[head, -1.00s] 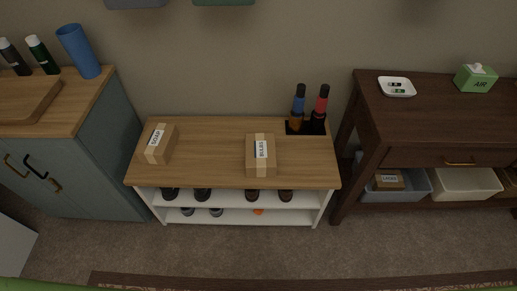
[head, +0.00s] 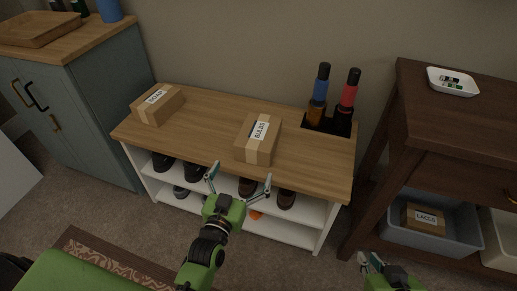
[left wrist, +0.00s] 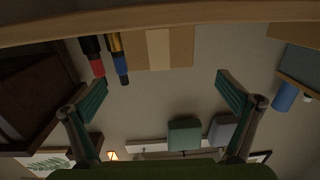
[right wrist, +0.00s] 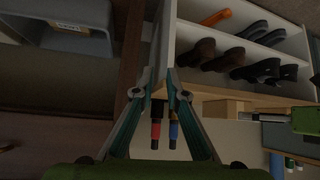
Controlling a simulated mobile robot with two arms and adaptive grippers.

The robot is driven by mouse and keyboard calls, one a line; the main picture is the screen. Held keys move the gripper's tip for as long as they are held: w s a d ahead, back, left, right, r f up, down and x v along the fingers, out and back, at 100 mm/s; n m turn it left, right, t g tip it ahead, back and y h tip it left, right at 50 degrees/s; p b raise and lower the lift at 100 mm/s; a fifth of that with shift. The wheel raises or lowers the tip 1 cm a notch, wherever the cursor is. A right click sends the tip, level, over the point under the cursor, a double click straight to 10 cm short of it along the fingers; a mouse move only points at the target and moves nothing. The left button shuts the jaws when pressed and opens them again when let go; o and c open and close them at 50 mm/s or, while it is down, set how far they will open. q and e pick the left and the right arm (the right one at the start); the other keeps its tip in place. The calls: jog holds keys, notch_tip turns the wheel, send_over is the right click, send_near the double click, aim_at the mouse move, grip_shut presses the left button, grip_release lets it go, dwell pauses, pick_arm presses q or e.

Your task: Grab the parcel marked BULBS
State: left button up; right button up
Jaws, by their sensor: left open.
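The BULBS parcel (head: 258,151), a brown box with a pale tape stripe and a white label, lies on the wooden top of a low shoe bench (head: 200,124). My left gripper (head: 240,178) is open and empty, in front of the bench's front edge and just short of the parcel. In the left wrist view the parcel (left wrist: 158,50) shows upside down beyond the bench edge, between the open fingers and apart from them. My right gripper (head: 370,259) is low at the right, away from the parcel; its fingertips (right wrist: 161,74) look close together with nothing visible in them.
A SOAP parcel (head: 157,104) lies at the bench's left end. A dark table (head: 450,120) stands right, with a LACES parcel (head: 424,219) in a grey bin below.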

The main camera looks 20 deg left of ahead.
aim_at(257, 135)
pick_arm(q)
jog(key=w, duration=0.3)
jog(key=w+b, duration=0.1)
jog(key=w, duration=0.1)
jog(key=w+r+b, duration=0.1)
jog(key=w, duration=0.2)
jog(key=shift+w+a, duration=0.15)
jog(key=shift+w, duration=0.45)
jog(key=w+b, duration=0.2)
jog(key=w, duration=0.2)
jog(key=shift+w+f, duration=0.15)
jog(key=shift+w, duration=0.2)
jog(key=c, duration=1.3)
pick_arm(e)
jog(key=w+a+r+t+y, duration=0.1)
jog(key=r+t, duration=0.4)
jog(key=r, duration=0.5)
jog(key=w+a+r+t+y, duration=0.2)
jog(key=w+r+t, duration=0.4)
jog(key=r, duration=0.4)
jog(key=shift+a+r, duration=0.3)
jog(key=shift+a, duration=0.4)
